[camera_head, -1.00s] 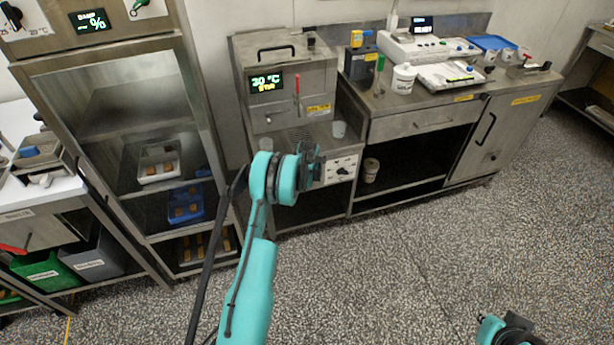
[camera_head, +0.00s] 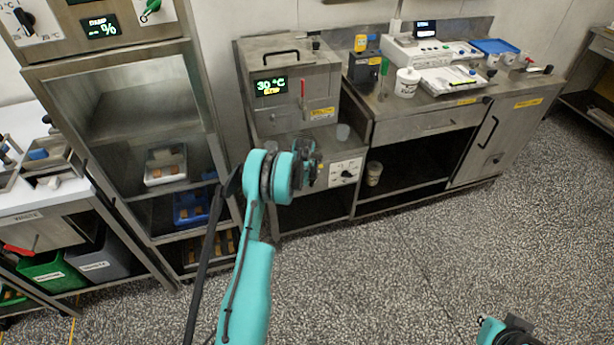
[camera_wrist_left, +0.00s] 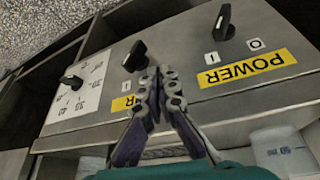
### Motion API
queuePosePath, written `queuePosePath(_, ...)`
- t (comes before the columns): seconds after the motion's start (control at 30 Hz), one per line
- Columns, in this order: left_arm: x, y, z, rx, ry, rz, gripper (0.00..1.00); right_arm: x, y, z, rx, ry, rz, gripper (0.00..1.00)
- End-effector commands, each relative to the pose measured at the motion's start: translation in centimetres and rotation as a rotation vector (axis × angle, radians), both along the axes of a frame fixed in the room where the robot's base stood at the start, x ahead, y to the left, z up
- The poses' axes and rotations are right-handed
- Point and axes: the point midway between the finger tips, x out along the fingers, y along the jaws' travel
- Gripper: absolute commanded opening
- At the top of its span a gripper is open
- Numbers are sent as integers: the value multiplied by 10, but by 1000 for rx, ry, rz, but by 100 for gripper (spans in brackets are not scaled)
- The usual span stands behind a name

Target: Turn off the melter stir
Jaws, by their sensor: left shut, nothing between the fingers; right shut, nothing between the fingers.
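The melter (camera_head: 290,107) is a steel box with a lit 30 °C display; its small yellow line is hard to read. In the left wrist view its front panel appears inverted, with a black POWER knob (camera_wrist_left: 223,22), a middle black knob (camera_wrist_left: 135,55) beside a yellow label (camera_wrist_left: 124,103) partly hidden by my fingers, and a dial knob (camera_wrist_left: 72,80) on a numbered scale. My left gripper (camera_wrist_left: 163,75) is shut and empty, its tips close to the middle knob; contact is unclear. In the head view its wrist partly hides it (camera_head: 312,168). My right gripper (camera_head: 518,335) is low at the bottom edge, shut, partly cut off.
A steel counter (camera_head: 425,122) with a scale (camera_head: 425,50) and a white tub (camera_head: 406,82) stands right of the melter. A tall cabinet with shelves (camera_head: 130,115) stands left. The speckled floor (camera_head: 400,260) in front is clear.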

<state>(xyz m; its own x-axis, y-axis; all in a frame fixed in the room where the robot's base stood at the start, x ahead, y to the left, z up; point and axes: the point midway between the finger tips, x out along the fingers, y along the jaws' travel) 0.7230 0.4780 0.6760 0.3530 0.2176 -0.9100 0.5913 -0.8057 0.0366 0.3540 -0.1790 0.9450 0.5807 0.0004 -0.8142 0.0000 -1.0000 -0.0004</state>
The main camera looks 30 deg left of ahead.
Motion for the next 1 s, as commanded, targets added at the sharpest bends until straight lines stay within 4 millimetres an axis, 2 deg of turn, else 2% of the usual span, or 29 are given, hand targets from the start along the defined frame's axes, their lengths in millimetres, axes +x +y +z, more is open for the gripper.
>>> queuePosePath(0.03, -2, -4, 15, 0, 0, -2, 0, 0, 0, 8, 0, 0, 0, 0)
queuePosePath(0.2, -10, -19, 52, 0, 0, -2, 0, 0, 0, 25, 0, 0, 0, 0)
queuePosePath(0.4, -17, -30, 82, 0, 0, -1, 0, 0, 0, 36, 0, 0, 0, 0)
queuePosePath(0.6, -19, -35, 92, 0, 0, -1, 0, 0, 0, 39, 0, 0, 0, 0)
queuePosePath(1.0, -20, -36, 92, 0, 0, 0, 0, 0, 0, 39, 0, 0, 0, 0)
